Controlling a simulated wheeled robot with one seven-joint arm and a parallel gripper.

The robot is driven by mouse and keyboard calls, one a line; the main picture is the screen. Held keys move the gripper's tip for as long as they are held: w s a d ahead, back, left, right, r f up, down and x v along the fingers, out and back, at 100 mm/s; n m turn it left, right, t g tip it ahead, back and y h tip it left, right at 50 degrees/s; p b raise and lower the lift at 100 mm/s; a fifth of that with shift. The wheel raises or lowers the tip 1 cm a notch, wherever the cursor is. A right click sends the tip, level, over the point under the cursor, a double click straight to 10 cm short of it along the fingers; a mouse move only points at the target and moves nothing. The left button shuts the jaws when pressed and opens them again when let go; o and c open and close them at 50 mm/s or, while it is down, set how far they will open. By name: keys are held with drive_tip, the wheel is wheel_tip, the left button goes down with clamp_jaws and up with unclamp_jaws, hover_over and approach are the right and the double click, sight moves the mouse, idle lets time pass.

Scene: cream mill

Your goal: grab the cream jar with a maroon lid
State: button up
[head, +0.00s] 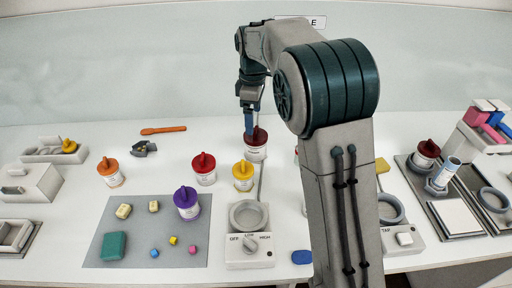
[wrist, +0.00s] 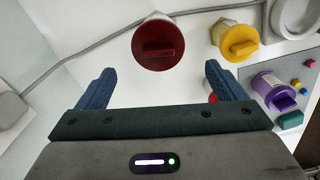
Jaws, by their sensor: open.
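A cream jar with a maroon lid (head: 256,152) stands on the white table, just below my gripper (head: 249,128). In the wrist view its maroon lid (wrist: 158,42) shows from above, beyond and between the two fingertips. My gripper (wrist: 159,70) is open and empty, with blue fingers spread wide. The fingers appear apart from the jar; the exact gap is hard to judge. A second jar with a dark red lid (head: 426,153) stands at the right, on a grey tray.
A bright red-lidded jar (head: 204,172) and a yellow-lidded jar (head: 243,178) stand close by in front. A purple-lidded jar (head: 187,205) is on the grey mat (head: 110,213). A dial unit (head: 249,252) is nearer; a cable runs beside the maroon-lidded jar.

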sight(256, 130)
wheel_tip(256, 130, down, 2)
drive_tip(key=shift+f, duration=0.2)
drive_tip(key=shift+d+f+p, duration=0.15)
drive_tip(key=shift+f+p, duration=0.1)
drive_tip(key=shift+f, duration=1.15)
drive_tip(key=shift+d+f+p, duration=0.15)
drive_tip(key=shift+f+p, duration=0.1)
drive_tip(key=shift+f, duration=1.15)
drive_tip(key=c, duration=1.1)
